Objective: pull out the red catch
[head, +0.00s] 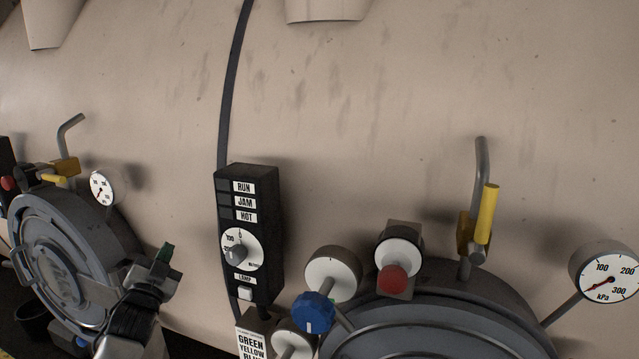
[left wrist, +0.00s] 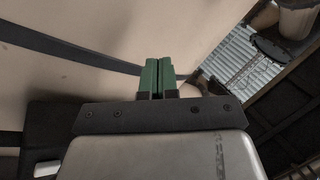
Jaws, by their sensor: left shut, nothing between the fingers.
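A round red knob (head: 393,279), which looks like the red catch, sits on a white disc and grey block at the top of the right hatch (head: 440,330) in the head view. Another small red knob (head: 7,184) shows by the left hatch (head: 75,235), at the left edge. My left gripper (head: 165,254) is in front of the right side of the left hatch, well left of the near red knob and apart from it. Its green fingers are closed together and empty in the left wrist view (left wrist: 157,78). My right gripper is not in view.
A black control box (head: 250,235) stands between the hatches, with labels and a dial. A blue knob (head: 314,312), a yellow-handled valve (head: 487,214) and a pressure gauge (head: 608,273) surround the right hatch. A black bucket (head: 34,322) is at lower left.

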